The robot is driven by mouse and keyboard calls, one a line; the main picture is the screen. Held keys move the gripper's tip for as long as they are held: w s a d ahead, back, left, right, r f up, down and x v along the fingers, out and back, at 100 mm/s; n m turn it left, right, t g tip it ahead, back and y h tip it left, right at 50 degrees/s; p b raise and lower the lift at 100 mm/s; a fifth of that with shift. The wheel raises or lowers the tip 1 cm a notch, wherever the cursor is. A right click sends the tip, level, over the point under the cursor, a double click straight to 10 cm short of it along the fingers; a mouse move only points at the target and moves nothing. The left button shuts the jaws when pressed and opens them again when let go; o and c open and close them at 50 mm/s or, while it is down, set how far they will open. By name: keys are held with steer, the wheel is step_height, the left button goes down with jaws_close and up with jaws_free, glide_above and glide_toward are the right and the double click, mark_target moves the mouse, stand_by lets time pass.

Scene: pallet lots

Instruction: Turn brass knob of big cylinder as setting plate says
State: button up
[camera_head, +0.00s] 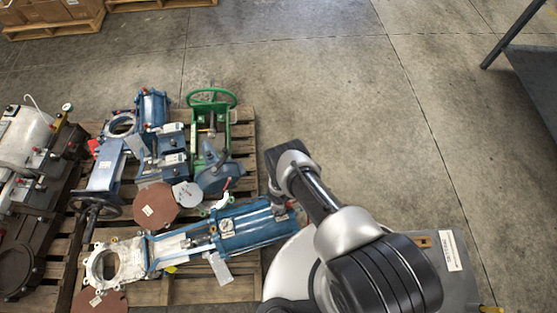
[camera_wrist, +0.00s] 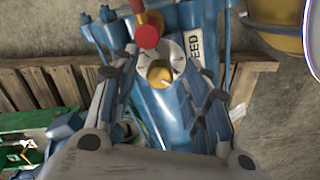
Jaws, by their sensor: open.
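The big blue cylinder (camera_head: 245,229) lies along the front of the pallet, on the valve with the white ring. In the wrist view its blue end (camera_wrist: 155,102) fills the middle. The brass knob (camera_wrist: 160,75) sits there on a round white dial plate (camera_wrist: 172,52) with dark marks too small to read. A white label (camera_wrist: 194,46) beside it shows the letters "EED". My gripper (camera_wrist: 159,82) is open, with one finger on each side of the knob. I cannot tell whether a finger touches it. The fingertips are not clear in the head view.
A green valve with a handwheel (camera_head: 211,97) and a smaller blue valve (camera_head: 150,107) share the pallet. The concrete floor (camera_head: 340,90) behind is clear.

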steer(key=shift+w+f+n+b, duration=0.1)
steer(key=shift+f+n+b, duration=0.15)
steer(key=shift+n+b, duration=0.9)
steer(key=n+b, duration=0.2)
steer(key=n, duration=0.1)
steer(key=shift+f+n+b, duration=0.1)
steer(key=shift+n+b, duration=0.15)
steer(key=shift+b, duration=0.05)
step_height(320, 180, up, 19)
steer(key=p, duration=1.9)
steer(key=w+r+m+b, duration=0.2)
steer(key=w+r+b, duration=0.2)
steer(key=w+r, duration=0.5)
steer(key=w, duration=0.2)
steer(key=shift+w+d+r+m+t+h, duration=0.3)
steer(key=shift+t, duration=0.1)
steer(key=s+f+n+g+b, duration=0.1)
steer(key=s+f+n+b, duration=0.5)
steer(key=s+f+b, duration=0.6)
steer(key=f+b, duration=0.2)
steer(key=f, duration=0.3)
steer(key=f+b, duration=0.2)
steer(key=f, duration=0.3)
steer(key=f+b, duration=0.3)
steer(key=f, duration=0.2)
steer(key=shift+w+a+f, duration=0.1)
steer(key=shift+a+f, duration=0.2)
steer(key=shift+a, duration=0.05)
